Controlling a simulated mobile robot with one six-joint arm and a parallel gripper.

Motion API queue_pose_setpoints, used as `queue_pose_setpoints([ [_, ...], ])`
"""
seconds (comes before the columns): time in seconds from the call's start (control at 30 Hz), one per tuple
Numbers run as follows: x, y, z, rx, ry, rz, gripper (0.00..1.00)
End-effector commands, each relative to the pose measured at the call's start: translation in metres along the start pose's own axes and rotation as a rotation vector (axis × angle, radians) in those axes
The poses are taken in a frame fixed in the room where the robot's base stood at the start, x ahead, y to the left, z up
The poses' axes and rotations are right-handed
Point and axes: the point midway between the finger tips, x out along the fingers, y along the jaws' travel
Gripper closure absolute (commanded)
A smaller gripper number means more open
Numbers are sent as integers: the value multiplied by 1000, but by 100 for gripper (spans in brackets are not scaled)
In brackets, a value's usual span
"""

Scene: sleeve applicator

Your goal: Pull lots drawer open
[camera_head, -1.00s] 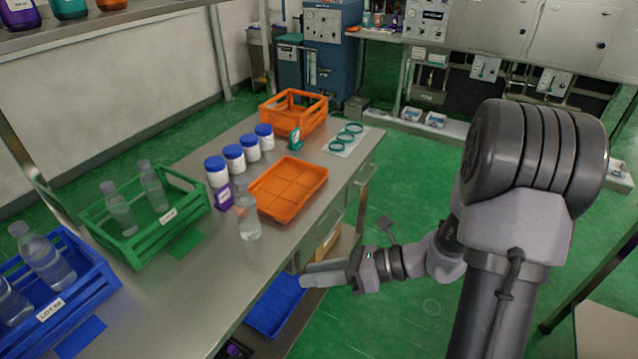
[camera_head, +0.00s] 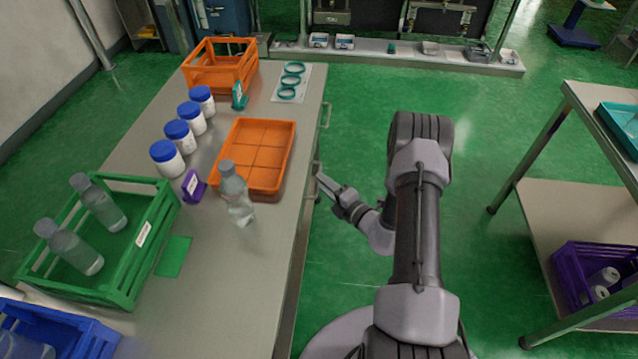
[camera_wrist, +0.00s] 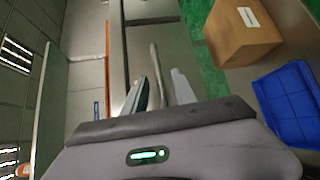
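The workbench's right side carries drawer handles. A far handle (camera_head: 326,115) shows in the head view, and a nearer one (camera_head: 316,172) is beside my fingertips. My gripper (camera_head: 324,184) is at the bench's side, just below top level. In the wrist view my gripper (camera_wrist: 162,92) is open, and a grey bar handle (camera_wrist: 156,72) appears between its two fingers. I cannot tell whether they touch it. Behind it is a plain grey drawer front (camera_wrist: 137,65). No drawer visibly sticks out. I cannot read a label naming the lots drawer.
The bench top holds an orange tray (camera_head: 285,182), a clear bottle (camera_head: 238,197), white jars and crates. A cardboard box (camera_wrist: 240,32) and blue tray (camera_wrist: 290,105) show in the wrist view. Green floor is open right of my arm; a shelf cart (camera_head: 560,195) stands farther right.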

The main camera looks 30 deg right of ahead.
Motion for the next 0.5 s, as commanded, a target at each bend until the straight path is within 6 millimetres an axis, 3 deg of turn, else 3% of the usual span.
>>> queue_pose_setpoints([
  [0.2, 28, -1, 0, -1, 1, 0, 67],
  [0.5, 31, 1, 0, 0, 0, 0, 67],
])
